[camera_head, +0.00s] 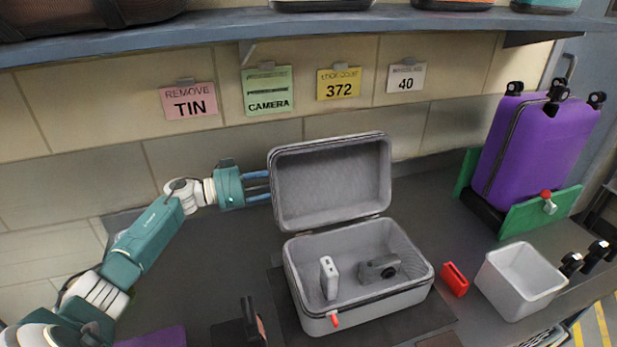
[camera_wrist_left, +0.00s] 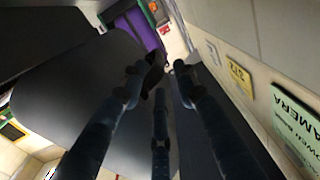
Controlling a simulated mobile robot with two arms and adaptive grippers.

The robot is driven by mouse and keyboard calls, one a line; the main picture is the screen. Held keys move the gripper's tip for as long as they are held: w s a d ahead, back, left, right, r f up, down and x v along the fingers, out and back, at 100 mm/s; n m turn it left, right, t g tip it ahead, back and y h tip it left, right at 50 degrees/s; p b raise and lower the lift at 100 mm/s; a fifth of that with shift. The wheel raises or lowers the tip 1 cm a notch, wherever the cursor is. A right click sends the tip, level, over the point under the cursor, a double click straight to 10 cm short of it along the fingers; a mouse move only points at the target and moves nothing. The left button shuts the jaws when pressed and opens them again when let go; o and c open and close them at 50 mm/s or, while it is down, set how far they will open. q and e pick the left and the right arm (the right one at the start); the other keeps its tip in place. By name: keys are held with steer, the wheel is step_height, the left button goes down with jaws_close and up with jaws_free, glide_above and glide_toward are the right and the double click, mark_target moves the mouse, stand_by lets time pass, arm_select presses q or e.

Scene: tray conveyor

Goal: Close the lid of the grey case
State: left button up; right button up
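The grey case (camera_head: 312,322) stands on the dark counter with its lid (camera_head: 332,185) raised upright at the back. Inside lie a white boxy item (camera_head: 329,278) and a dark grey camera-like item (camera_head: 379,270). My left gripper (camera_head: 266,188) is at the lid's left edge, fingers pointing right; the lid hides their tips. In the left wrist view the fingers (camera_wrist_left: 158,82) are spread and empty, between the lid's dark outer face (camera_wrist_left: 75,110) and the wall. I cannot tell whether they touch the lid. My right gripper is not in view.
A red item (camera_head: 454,280) and a white bin (camera_head: 520,283) stand right of the case. A purple suitcase (camera_head: 535,150) stands upright at the back right. Signs, including a pink one (camera_head: 188,107), hang on the wall beneath a shelf (camera_head: 230,32).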

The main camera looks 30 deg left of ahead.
arm_select(q)
steer(key=b+x, duration=0.1)
steer(key=x, duration=0.4)
steer(key=shift+r, duration=0.1)
jaws_close()
